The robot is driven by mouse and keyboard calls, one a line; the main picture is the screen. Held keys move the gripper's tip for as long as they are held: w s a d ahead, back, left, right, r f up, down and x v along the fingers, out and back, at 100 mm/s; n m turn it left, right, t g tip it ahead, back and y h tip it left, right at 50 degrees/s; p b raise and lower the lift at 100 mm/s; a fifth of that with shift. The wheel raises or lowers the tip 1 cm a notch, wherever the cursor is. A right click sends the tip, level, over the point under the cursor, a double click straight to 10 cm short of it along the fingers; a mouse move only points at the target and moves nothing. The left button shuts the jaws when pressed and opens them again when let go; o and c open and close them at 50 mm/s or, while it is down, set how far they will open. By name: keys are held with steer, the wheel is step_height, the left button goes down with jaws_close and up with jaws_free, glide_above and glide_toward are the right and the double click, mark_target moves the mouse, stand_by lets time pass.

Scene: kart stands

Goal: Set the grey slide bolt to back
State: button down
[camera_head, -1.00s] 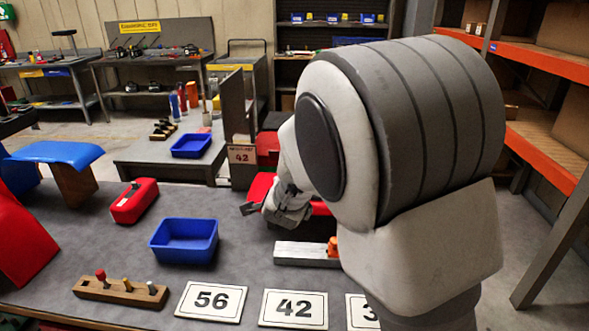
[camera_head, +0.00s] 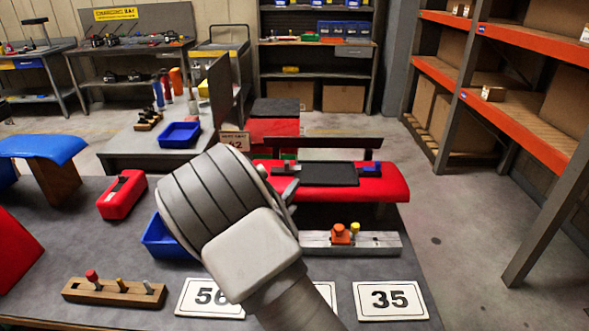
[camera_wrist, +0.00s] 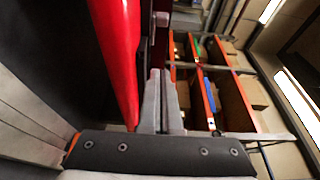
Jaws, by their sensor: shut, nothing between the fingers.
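A wooden block (camera_head: 113,291) at the front left carries a row of upright knobs: red, yellow and a small grey one (camera_head: 148,287). The grey knob may be the grey slide bolt; its slot and setting are too small to tell. A grey bar (camera_head: 318,243) at right of centre carries an orange knob (camera_head: 341,234) and a yellow one (camera_head: 355,229). My gripper (camera_wrist: 160,76) is shut and empty in the wrist view, beside a long red edge (camera_wrist: 120,50). In the head view my arm hides most of it, well away from the wooden block.
A red bench (camera_head: 385,187) with a black pad lies beyond the grey bar. A red box (camera_head: 121,195) and a blue bin (camera_head: 160,240), partly hidden by my arm, stand at left. Number cards, including 35 (camera_head: 391,300), line the front edge. Orange shelving (camera_head: 535,140) stands at right.

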mark_target(296, 175)
stand_by(0.3)
steer(key=x, duration=1)
steer(key=shift+d, duration=0.1)
steer(key=a, duration=0.2)
steer(key=shift+a, duration=1.05)
steer(key=shift+a, duration=0.1)
steer(key=a+b, duration=0.1)
steer(key=a, duration=0.2)
steer(key=shift+a+f+b, duration=0.15)
steer(key=shift+a+b, duration=0.05)
steer(key=shift+b, duration=0.1)
steer(key=shift+a, duration=0.3)
